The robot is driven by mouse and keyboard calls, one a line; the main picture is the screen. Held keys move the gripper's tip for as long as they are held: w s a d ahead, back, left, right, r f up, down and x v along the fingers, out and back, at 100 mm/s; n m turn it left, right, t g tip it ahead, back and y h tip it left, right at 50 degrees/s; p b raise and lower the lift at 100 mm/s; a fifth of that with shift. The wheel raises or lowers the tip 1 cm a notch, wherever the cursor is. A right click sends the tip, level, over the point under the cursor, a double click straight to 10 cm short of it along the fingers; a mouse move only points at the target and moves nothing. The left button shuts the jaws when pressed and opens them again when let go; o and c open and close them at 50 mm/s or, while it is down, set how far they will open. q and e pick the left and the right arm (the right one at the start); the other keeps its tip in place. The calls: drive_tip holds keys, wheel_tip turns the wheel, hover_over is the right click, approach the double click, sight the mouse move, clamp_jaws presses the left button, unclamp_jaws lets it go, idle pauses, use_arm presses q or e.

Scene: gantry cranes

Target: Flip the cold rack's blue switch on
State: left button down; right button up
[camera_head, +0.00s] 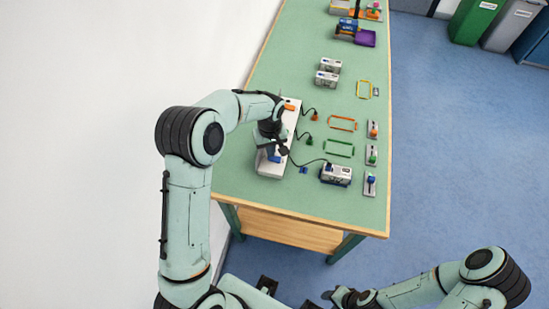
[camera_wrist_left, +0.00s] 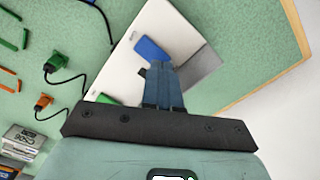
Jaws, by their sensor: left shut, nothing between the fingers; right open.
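A long white rack (camera_head: 265,168) lies along the left side of the green table. It carries an orange block (camera_head: 289,107) at the far end and a blue switch (camera_head: 274,154) at the near end, partly hidden by my left gripper (camera_head: 276,146). In the left wrist view, the blue switch (camera_wrist_left: 150,50) lies just beyond the closed fingertips of my left gripper (camera_wrist_left: 158,66). I cannot tell if they touch. A green switch (camera_wrist_left: 105,99) is partly hidden. The blue switch's tilt is unclear. My right gripper (camera_head: 322,299) is open, off the table's near edge.
Cables run from the rack to an orange plug (camera_head: 314,115), a green plug (camera_head: 308,139) and a boxy device (camera_head: 336,173). Small lever plates, including a blue one (camera_head: 370,184), line the right edge. Grey boxes (camera_head: 328,72) stand farther back. A wall borders the left.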

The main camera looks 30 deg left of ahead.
use_arm(q)
drive_tip(key=shift+f+b, duration=0.45)
drive_tip(key=shift+f, duration=0.55)
use_arm(e)
drive_tip(key=shift+s+f, duration=0.35)
drive_tip(key=shift+f, duration=0.25)
use_arm(q)
drive_tip(key=shift+r+p, duration=1.55)
drive_tip(key=shift+r, duration=2)
use_arm(e)
drive_tip(key=w+r, duration=0.1)
drive_tip(key=r, duration=0.1)
drive_tip(key=w+r, duration=0.2)
use_arm(q)
drive_tip(key=shift+s+f, duration=0.1)
use_arm(e)
drive_tip(key=shift+s, duration=0.2)
